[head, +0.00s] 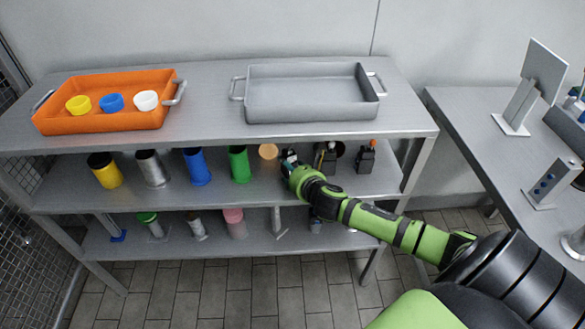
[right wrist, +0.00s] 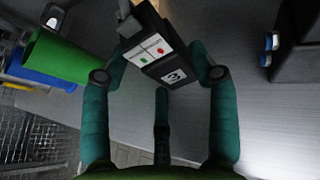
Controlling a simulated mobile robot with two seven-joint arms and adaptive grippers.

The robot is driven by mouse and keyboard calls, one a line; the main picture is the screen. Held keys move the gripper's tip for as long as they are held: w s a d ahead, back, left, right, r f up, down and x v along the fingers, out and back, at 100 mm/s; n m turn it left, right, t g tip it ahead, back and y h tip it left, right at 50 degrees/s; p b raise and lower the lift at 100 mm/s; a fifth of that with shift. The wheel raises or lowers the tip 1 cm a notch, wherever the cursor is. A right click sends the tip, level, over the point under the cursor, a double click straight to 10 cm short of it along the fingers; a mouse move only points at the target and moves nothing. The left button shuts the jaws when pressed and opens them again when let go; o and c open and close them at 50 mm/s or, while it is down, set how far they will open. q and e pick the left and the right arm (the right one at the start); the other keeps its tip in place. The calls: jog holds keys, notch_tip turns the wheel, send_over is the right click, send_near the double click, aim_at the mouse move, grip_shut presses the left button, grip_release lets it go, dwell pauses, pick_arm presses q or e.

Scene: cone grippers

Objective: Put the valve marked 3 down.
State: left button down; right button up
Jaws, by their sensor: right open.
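The valve marked 3 (right wrist: 158,52) is a dark block with a white label, a green and a red dot, and a "3" plate. In the right wrist view it sits between the fingertips of my right gripper (right wrist: 160,74). The fingers are open, one on each side and close to the block; I cannot tell if they touch it. In the head view my right gripper (head: 291,168) is at the middle shelf (head: 225,196) and hides most of the valve. My left gripper is not in view.
Left of my gripper stand a green cylinder (head: 239,163), a blue one (head: 197,166), a grey one (head: 152,169) and a yellow one (head: 105,171). A dark device (head: 366,158) stands to the right. Above are an orange tray (head: 103,122) with cups and an empty grey tray (head: 310,98).

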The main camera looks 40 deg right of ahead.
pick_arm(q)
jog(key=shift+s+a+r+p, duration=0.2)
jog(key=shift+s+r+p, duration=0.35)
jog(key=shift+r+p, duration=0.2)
pick_arm(e)
jog(key=v, duration=1.2)
jog(key=shift+r, duration=0.2)
jog(key=s+a+f+m+g+y, duration=0.1)
jog(key=s+a+f+m+g, duration=0.1)
jog(key=f+m, duration=0.55)
jog(key=s+a+f+m+g, duration=0.1)
jog(key=s+a+f+m, duration=0.1)
jog(key=f+m, duration=0.55)
jog(key=s+a+f+m+g+y, duration=0.1)
jog(key=s+a+f+m+g, duration=0.15)
jog(key=f+m, duration=0.45)
jog(key=s+f+m+g, duration=0.2)
jog(key=s+f+m, duration=0.1)
jog(key=s+f, duration=0.95)
jog(key=s+a+f+m+g, duration=0.2)
jog(key=s+f, duration=0.3)
jog(key=s, duration=0.4)
jog(key=s+a+f+m+g, duration=0.3)
jog(key=s+f+m, duration=0.1)
jog(key=s, duration=0.5)
jog(key=shift+s+a+f+m, duration=0.2)
jog(key=shift+f+m, duration=0.2)
jog(key=shift+f, duration=0.4)
jog(key=shift+r, duration=0.1)
